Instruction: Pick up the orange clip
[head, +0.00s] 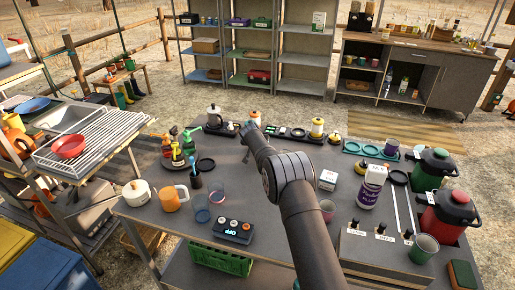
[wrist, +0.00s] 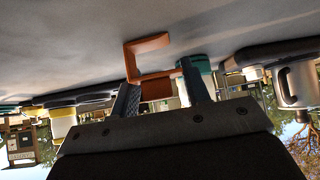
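The orange clip (wrist: 146,44) is a C-shaped piece in the wrist view, which is upside down. It shows against the grey worktop, just beyond my gripper's fingertips. Its lower part reaches toward the gap between the fingers. My gripper (wrist: 157,83) is open, with one finger on each side of that gap. I cannot tell whether either finger touches the clip. In the head view my gripper (head: 250,128) is low over the far middle of the worktop (head: 262,190), mostly hidden by my arm. I cannot make out the clip there.
Spray bottles (head: 173,145) stand further left. A white-labelled purple tub (head: 370,190) and red urn (head: 447,210) are right.

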